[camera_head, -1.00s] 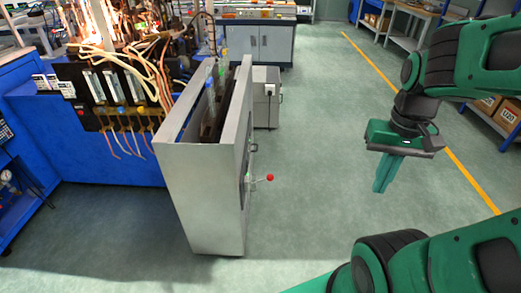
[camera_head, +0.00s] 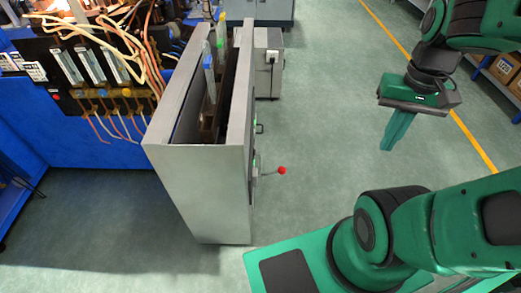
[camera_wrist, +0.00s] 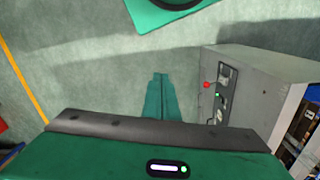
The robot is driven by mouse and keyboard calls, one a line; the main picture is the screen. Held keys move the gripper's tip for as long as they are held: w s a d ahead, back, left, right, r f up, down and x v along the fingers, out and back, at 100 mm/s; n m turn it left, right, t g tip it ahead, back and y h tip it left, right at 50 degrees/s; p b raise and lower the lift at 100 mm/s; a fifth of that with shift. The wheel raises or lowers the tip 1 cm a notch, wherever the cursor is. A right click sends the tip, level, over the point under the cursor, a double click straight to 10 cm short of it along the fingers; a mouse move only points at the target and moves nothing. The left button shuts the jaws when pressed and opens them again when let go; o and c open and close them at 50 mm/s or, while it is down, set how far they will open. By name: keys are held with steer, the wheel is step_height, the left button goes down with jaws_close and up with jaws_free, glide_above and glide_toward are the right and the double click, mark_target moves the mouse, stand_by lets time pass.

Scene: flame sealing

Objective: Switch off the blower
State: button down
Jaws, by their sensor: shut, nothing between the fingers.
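A tall, narrow grey metal cabinet (camera_head: 200,190) stands on the floor left of centre, its top open. No label shows whether it is the blower. A lever with a red ball (camera_head: 282,170) sticks out from its right side. In the wrist view, the cabinet (camera_wrist: 262,85) is at the right. Its front panel carries the red ball (camera_wrist: 207,85), small dials and green lights (camera_wrist: 217,95). My gripper (camera_head: 386,148) is shut and empty, pointing down over open floor right of the cabinet. Its fingertips (camera_wrist: 159,76) point toward bare floor, apart from the panel.
A blue workbench (camera_head: 90,155) with hoses and flowmeters adjoins the cabinet's left. A smaller grey box (camera_head: 268,65) stands behind it. Shelves with cardboard boxes (camera_head: 504,68) line the right, past a yellow floor line (camera_head: 478,143). Floor between cabinet and gripper is clear.

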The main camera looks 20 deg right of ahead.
mark_target(254, 154)
steer(key=w+a+f+n+t, duration=0.1)
steer(key=w+f+n, duration=0.1)
steer(key=w+f, duration=0.55)
steer(key=w+f+n+t, duration=0.15)
steer(key=w+f, duration=0.35)
steer(key=w, duration=0.5)
steer(key=w+a+f+t+y, duration=0.1)
steer(key=w+a+f, duration=0.2)
steer(key=f, duration=0.4)
steer(key=w+a+f+t+y, duration=0.1)
steer(key=w+a+f+t, duration=0.1)
steer(key=w+f, duration=0.4)
steer(key=w+a+f+t+y, duration=0.1)
steer(key=w+a+f, duration=0.3)
steer(key=f, duration=0.4)
steer(key=shift+w+a+n+y, duration=0.25)
steer(key=shift+a+n+y, duration=0.1)
steer(key=shift+y, duration=0.15)
steer(key=w+a+f, duration=0.6)
steer(key=a+f, duration=0.1)
steer(key=shift+w, duration=0.25)
